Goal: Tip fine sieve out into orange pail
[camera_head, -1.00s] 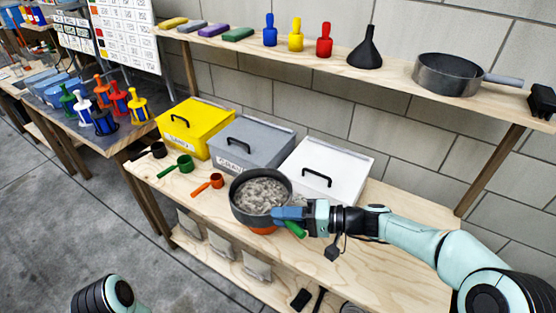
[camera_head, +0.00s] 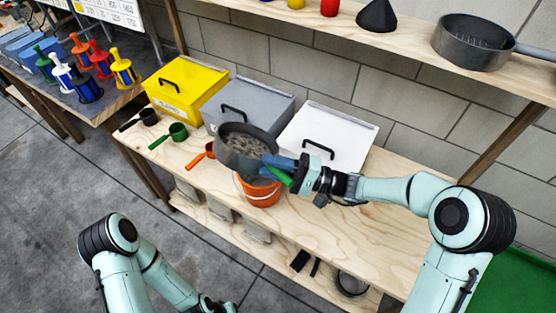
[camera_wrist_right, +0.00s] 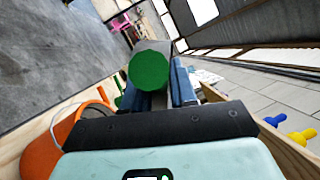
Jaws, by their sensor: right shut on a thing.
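The fine sieve is a dark round pan (camera_head: 220,157) with a green handle (camera_head: 279,176), holding grey lumpy material (camera_head: 248,145). My right gripper (camera_head: 287,168) is shut on the handle and holds the sieve up, close to level. The handle's round green end (camera_wrist_right: 149,70) shows between the blue fingers in the right wrist view. The orange pail (camera_head: 262,193) stands on the bench just below and in front of the sieve, its rim partly hidden by the sieve and gripper. The pail also shows in the wrist view (camera_wrist_right: 42,154). My left arm is at the lower left; its gripper is out of frame.
Yellow (camera_head: 186,92), grey (camera_head: 255,98) and white (camera_head: 338,128) lidded bins stand behind the sieve. Black (camera_head: 147,117), green (camera_head: 176,131) and orange (camera_head: 207,150) scoops lie to its left. A shelf (camera_head: 400,55) runs above. The bench's right part is clear.

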